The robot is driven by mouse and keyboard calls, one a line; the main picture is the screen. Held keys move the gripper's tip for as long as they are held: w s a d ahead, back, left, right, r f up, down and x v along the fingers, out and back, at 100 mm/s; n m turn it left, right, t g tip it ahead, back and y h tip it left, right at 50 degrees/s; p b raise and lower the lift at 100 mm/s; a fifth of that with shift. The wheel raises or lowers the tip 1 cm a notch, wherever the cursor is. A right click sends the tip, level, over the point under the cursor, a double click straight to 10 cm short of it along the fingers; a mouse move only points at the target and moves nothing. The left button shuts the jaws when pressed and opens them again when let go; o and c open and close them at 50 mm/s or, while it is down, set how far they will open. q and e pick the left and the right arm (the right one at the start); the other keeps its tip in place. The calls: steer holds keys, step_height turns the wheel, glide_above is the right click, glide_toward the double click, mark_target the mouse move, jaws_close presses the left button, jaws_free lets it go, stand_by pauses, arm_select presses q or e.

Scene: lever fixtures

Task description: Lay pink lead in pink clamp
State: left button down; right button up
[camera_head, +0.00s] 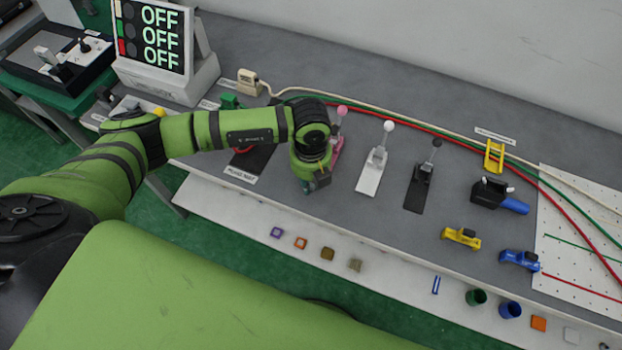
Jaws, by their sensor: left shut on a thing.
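The pink clamp (337,148) stands on the grey bench, with its pink ball knob (342,110) up. My left arm and gripper cover much of it. My left gripper (314,187) points down close to the left of the clamp's near end. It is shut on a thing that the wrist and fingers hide. I cannot make out a pink lead. My right gripper is not in view.
A white clamp (373,170) and a black clamp (420,184) stand to the right. White, green and red leads (462,135) run behind them to a pegboard (580,235). A yellow holder (494,156) stands at the back right. Small coloured blocks line the front ledge.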

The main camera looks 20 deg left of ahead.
arm_select(q)
steer(key=shift+f, duration=0.4)
steer(key=c, duration=0.6)
jaws_free()
steer(key=shift+r, duration=0.15)
steer(key=shift+r+p, duration=2.35)
steer(key=shift+r, duration=1.05)
